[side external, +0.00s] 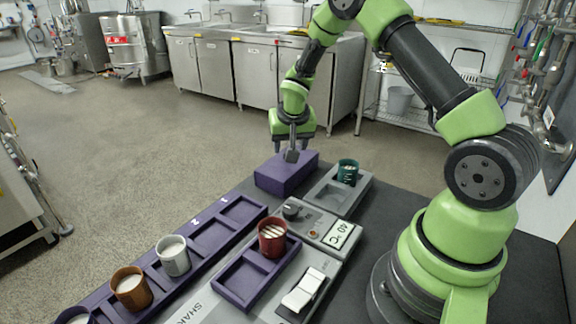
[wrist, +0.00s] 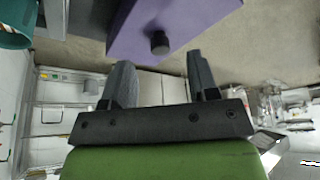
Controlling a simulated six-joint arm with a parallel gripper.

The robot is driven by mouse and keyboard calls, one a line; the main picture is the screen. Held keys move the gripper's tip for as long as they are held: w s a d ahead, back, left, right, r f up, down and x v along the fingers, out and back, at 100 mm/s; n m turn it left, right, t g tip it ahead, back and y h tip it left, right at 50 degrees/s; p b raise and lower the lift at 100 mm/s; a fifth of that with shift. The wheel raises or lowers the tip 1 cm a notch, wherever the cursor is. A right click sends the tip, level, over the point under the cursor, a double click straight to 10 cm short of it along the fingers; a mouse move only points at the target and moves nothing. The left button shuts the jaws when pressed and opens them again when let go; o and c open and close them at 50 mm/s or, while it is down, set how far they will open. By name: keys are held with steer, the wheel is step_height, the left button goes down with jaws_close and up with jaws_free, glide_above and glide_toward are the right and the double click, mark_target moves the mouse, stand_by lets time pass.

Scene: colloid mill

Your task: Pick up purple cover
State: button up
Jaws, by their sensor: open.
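The purple cover (side external: 281,182) is a box-like block at the far end of the dark table in the side view. In the wrist view the purple cover (wrist: 190,22) fills the top middle, with a short black knob (wrist: 159,43) standing out from it. My gripper (side external: 292,152) points down just above the cover in the side view. In the wrist view my gripper (wrist: 160,60) is open, with its two dark fingers apart and the knob between and a little beyond their tips. Nothing is held. Contact with the knob cannot be told.
A grey tray (side external: 325,200) with a green cup (side external: 347,171) stands right beside the cover. A grey control unit (side external: 318,226) with a 40 °C display is nearer. A purple rack (side external: 205,238), white, brown and red cups stand in front. Open floor lies behind.

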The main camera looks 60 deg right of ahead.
mark_target(288, 164)
steer(key=x, duration=0.4)
steer(key=shift+w+d+f, duration=0.1)
steer(key=shift+w+d, duration=0.15)
steer(key=shift+d, duration=0.05)
jaws_close()
